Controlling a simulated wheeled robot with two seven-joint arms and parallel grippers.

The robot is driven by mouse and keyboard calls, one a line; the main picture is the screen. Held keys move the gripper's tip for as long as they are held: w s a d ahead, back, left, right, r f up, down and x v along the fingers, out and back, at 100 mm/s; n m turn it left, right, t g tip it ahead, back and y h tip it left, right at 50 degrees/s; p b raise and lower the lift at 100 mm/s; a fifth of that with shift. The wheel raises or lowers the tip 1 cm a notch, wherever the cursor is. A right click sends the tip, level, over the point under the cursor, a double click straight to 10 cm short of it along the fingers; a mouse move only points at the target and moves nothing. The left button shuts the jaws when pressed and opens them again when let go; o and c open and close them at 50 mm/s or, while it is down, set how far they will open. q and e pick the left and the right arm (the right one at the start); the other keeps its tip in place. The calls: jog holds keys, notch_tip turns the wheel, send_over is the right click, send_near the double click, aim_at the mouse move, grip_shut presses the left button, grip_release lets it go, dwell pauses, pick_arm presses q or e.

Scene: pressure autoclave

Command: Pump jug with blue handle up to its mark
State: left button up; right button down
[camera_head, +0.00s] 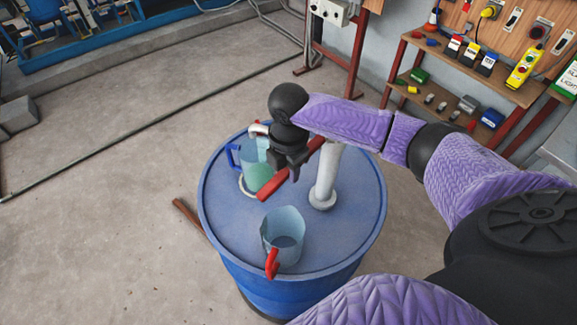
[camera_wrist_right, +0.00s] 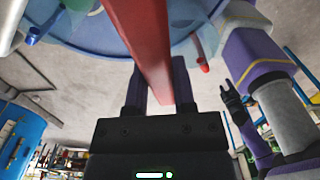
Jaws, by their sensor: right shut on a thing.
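The jug with the blue handle (camera_head: 257,174) stands on the far left of the blue drum's lid (camera_head: 225,215), below a pale spout (camera_head: 258,129). It holds greenish liquid; I cannot make out its mark or exact level. The white pump column (camera_head: 326,178) rises from the lid, with a red pump lever (camera_head: 272,187) sloping down to the left. My right gripper (camera_head: 291,170) is shut on this lever, which also fills the middle of the right wrist view (camera_wrist_right: 150,45). My left gripper (camera_wrist_right: 229,93) shows small in the right wrist view, empty, its fingers apart.
A second jug with a red handle (camera_head: 283,238) stands near the lid's front edge, clear of my gripper. Shelves with tools (camera_head: 470,85) stand at the back right. A bar (camera_head: 187,216) lies on the floor left of the drum. The floor at left is mostly free.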

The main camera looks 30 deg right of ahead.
jog(key=shift+r+y+p, duration=0.3)
jog(key=shift+r+p, duration=0.15)
jog(key=shift+p, duration=0.1)
notch_tip(320, 180, up, 5)
jog(key=y+p, duration=0.4)
jog(key=shift+a+r+g, duration=0.1)
jog(key=shift+g, duration=0.3)
jog(key=shift+d+r+y, duration=0.2)
jog(key=shift+r+y, duration=0.6)
jog(key=shift+y, duration=0.1)
pick_arm(q)
jog(key=shift+w+d+r+b, duration=0.1)
jog(key=shift+d+r, duration=0.2)
jog(key=shift+r, duration=0.45)
jog(key=shift+d+r+b, duration=0.15)
jog(key=shift+d+r, duration=0.2)
jog(key=shift+r, duration=0.35)
jog(key=shift+w+d+r+b, duration=0.1)
jog(key=shift+d+r, duration=0.2)
jog(key=shift+r, duration=0.45)
pick_arm(e)
jog(key=shift+w+d+r+g+y, duration=0.15)
jog(key=shift+d+r+y, duration=0.2)
jog(key=shift+r+y, duration=0.35)
jog(key=shift+d+r+g+y, duration=0.15)
jog(key=shift+d+r+y, duration=0.2)
jog(key=shift+r+y, duration=0.35)
jog(key=shift+r, duration=0.1)
jog(key=shift+c, duration=2.2)
grip_release()
